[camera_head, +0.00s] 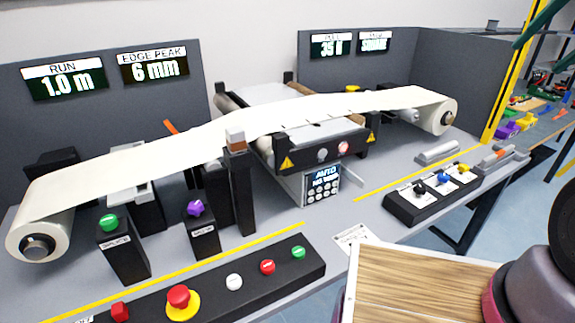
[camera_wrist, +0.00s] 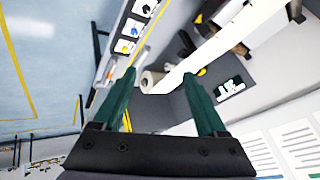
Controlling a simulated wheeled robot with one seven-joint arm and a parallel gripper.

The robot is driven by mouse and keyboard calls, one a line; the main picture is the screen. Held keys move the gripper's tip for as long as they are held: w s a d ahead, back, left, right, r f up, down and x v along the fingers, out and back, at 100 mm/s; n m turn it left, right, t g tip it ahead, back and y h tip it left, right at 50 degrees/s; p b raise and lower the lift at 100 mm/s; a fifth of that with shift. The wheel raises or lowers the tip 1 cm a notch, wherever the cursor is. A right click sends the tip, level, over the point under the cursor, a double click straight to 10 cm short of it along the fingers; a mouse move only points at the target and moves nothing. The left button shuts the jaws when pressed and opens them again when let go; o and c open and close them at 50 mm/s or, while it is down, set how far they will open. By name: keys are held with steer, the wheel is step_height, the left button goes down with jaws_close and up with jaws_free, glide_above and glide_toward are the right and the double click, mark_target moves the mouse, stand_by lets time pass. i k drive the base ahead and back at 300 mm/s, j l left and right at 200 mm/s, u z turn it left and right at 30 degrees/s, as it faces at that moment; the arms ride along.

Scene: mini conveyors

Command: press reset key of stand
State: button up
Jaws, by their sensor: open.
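The stand is a grey bench (camera_head: 385,215) with a white web running between two rolls. A small keypad panel (camera_head: 323,185) with a lit "AUTO" display and several round keys sits at its middle front; its key labels are too small to read. A long black console (camera_head: 215,290) along the front edge carries red, white and green buttons and a red mushroom button (camera_head: 178,300) on yellow. No button is legibly marked reset. My gripper (camera_wrist: 160,75) shows two green fingers, spread apart and empty, in the wrist view. Its fingers are not clearly seen in the head view.
Green (camera_head: 109,222) and purple (camera_head: 195,208) knobs top two black posts. A black switch box (camera_head: 408,208) stands at right, seen also in the wrist view (camera_wrist: 127,30). A wooden surface (camera_head: 400,285) lies in front.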

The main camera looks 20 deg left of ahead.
mark_target(234, 282)
steer(key=k+u, duration=0.15)
steer(key=u, duration=0.8)
steer(key=j+u, duration=0.2)
steer(key=u, duration=0.85)
steer(key=i+l, duration=0.05)
